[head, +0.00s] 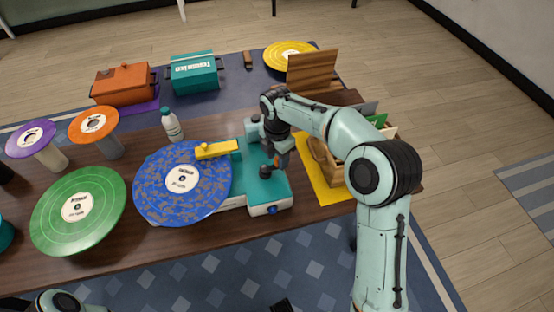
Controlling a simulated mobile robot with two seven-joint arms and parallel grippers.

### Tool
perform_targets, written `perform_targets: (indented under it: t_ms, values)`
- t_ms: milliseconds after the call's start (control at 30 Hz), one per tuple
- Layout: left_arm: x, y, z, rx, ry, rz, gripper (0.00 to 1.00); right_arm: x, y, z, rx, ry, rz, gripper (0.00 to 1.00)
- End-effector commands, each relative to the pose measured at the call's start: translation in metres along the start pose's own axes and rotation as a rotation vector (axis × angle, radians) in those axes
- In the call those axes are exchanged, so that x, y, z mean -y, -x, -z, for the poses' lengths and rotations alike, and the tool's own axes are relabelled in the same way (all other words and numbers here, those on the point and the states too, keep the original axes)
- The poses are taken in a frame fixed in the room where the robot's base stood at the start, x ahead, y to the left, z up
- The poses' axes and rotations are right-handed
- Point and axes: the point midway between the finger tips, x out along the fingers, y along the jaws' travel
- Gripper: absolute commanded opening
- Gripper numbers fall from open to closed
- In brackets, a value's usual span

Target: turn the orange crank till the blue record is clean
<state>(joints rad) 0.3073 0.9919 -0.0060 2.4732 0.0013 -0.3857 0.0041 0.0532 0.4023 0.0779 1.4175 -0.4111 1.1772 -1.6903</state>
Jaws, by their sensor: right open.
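The blue record (165,203) lies flat on a teal and white machine (265,188) on the table, with greyish-brown patches over much of its face. A yellow arm (217,149) reaches from the machine over the record's upper right edge. My right gripper (277,160) points down over the right part of the machine, open. A small orange piece, seemingly the orange crank (284,147), shows beside its fingers; the gripper hides much of it, and I cannot tell whether they touch. Part of my left arm shows at the bottom left, but its gripper does not.
A green record (100,190) is left of the blue one. A white bottle (172,125) stands behind it. Orange (124,84) and teal (194,74) boxes and a yellow record (285,50) are farther back. A wooden crate (335,160) on a yellow mat is close to the right.

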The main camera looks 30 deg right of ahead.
Motion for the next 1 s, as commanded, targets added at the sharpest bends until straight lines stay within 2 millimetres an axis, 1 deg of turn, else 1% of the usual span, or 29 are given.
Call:
perform_targets:
  t_ms: [33,100,400,433,467,500,567,833,1000]
  values:
    - [0.0003,-0.0009,0.0,0.0,0.0,0.0,0.0,0.0005,-0.0052,-0.0001,0.0,0.0,0.002,0.46]
    - [0.0004,-0.0012,0.0,0.0,0.0,0.0,0.0,0.0003,-0.0089,-0.0001,0.0,0.0,0.001,0.46]
    - [0.0004,-0.0012,0.0,0.0,0.0,0.0,0.0,0.0002,-0.0108,-0.0002,0.0,0.0,0.0,0.46]
    - [0.0004,-0.0012,0.0,0.0,0.0,0.0,0.0,0.0002,-0.0108,-0.0001,0.0,0.0,0.0,0.42]
    - [0.0004,-0.0012,0.0,0.0,0.0,0.0,0.0,0.0002,-0.0107,-0.0001,0.0,0.0,0.0,0.33]
    - [0.0004,-0.0012,0.0,0.0,0.0,0.0,0.0,0.0002,-0.0107,-0.0001,0.0,0.0,0.0,0.2]
    - [0.0004,-0.0012,0.0,0.0,0.0,0.0,0.0,0.0001,-0.0106,-0.0001,0.0,0.0,0.0,0.0]
    - [0.0003,-0.001,0.0,0.0,0.0,0.0,0.0,0.0004,-0.0102,0.0002,0.0,-0.009,0.0,0.0]
    - [-0.0001,0.0,0.0001,0.0,0.0,0.0,0.0,0.0021,-0.0098,0.0013,0.0,-0.058,0.0,0.0]
